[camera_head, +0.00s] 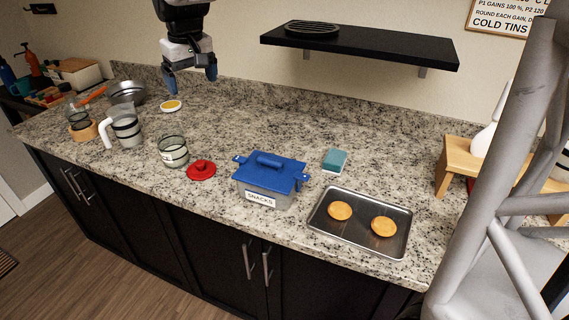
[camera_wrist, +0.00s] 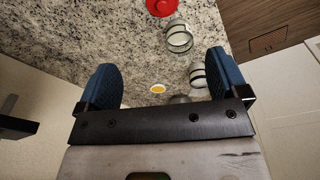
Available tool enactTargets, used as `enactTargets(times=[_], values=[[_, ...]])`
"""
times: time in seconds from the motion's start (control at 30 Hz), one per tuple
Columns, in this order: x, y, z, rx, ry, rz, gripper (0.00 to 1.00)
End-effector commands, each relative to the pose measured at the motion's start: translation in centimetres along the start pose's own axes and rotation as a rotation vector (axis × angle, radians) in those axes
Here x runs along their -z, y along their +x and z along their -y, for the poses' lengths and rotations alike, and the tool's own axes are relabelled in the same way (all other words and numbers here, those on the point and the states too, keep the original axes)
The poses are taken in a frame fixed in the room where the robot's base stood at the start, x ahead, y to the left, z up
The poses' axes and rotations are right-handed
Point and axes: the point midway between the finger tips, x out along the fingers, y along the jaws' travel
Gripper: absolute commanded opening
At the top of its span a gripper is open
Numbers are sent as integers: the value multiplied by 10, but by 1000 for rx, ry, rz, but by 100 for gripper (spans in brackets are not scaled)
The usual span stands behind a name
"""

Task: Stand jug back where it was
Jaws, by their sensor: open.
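The jug (camera_head: 127,128) is a clear vessel with a dark band and a pale handle on its left. It stands upright on the granite counter at the left in the head view. It also shows in the wrist view (camera_wrist: 198,76), partly cut by my right finger. My gripper (camera_head: 192,83) is open and empty, raised above the back of the counter. It is to the right of the jug and apart from it. Its two blue fingers (camera_wrist: 163,85) are spread wide in the wrist view.
A glass jar (camera_head: 173,152) and red lid (camera_head: 201,170) stand right of the jug. A wooden-based glass item (camera_head: 83,130), metal bowl (camera_head: 127,92) and small yellow-filled dish (camera_head: 171,105) are nearby. A blue-lidded snacks box (camera_head: 268,181) and baking tray (camera_head: 318,224) lie farther right. A black shelf (camera_head: 380,46) overhangs.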

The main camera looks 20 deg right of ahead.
Motion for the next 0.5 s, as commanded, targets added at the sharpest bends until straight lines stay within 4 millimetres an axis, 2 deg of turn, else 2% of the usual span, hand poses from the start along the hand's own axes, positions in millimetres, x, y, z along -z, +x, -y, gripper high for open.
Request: enactTargets(times=[0.03,0.5], values=[[-16,-1,-3,-2,14,-4,92],[-149,7,-14,-19,141,-36,92]])
